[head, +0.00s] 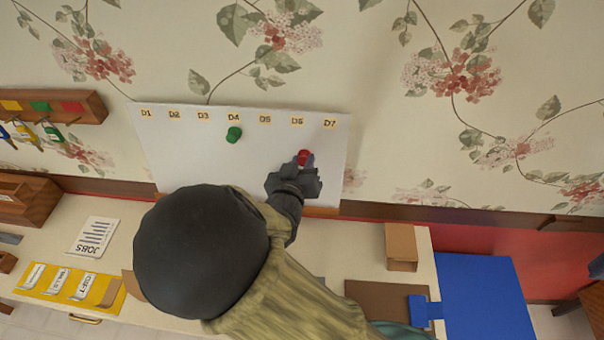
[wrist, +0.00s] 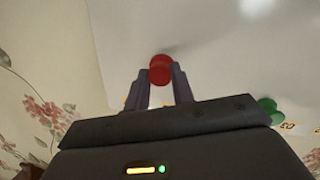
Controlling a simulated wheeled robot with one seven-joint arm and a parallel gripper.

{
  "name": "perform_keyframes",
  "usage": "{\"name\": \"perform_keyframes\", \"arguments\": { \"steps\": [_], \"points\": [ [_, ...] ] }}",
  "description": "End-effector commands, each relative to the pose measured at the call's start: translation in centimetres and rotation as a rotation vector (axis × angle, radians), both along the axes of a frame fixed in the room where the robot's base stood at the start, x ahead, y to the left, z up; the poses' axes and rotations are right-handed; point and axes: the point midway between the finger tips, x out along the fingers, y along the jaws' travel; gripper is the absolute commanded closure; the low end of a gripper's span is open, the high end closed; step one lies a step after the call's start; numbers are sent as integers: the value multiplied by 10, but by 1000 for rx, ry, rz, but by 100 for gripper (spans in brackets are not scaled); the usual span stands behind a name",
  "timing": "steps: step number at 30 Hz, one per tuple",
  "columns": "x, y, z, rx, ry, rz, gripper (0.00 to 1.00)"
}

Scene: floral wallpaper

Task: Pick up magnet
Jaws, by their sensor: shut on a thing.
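A red magnet (head: 304,157) is at the white board (head: 182,157), below the D6 label. In the wrist view the red magnet (wrist: 160,68) sits between the two fingertips of my gripper (wrist: 160,84). My gripper (head: 302,164) is shut on it; I cannot tell whether the magnet still touches the board. A green magnet (head: 234,134) is on the board below D4, apart from my gripper. It also shows at the right of the wrist view (wrist: 270,108).
Below the board is a counter with a JOBS sheet (head: 93,236), a yellow tray of labelled cards (head: 60,286) and a brown box (head: 401,247). Keys hang from a wooden rack (head: 62,107) at the left. My arm hides part of the counter.

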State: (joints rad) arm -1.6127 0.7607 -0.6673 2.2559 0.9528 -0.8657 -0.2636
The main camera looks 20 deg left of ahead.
Motion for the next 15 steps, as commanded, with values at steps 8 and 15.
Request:
{"name": "perform_keyframes", "arguments": {
  "steps": [8, 15],
  "points": [
    [0, 0, 42, 4, -1, 0, 97],
    [0, 0, 51, -1, -1, 1, 97]
  ]
}}
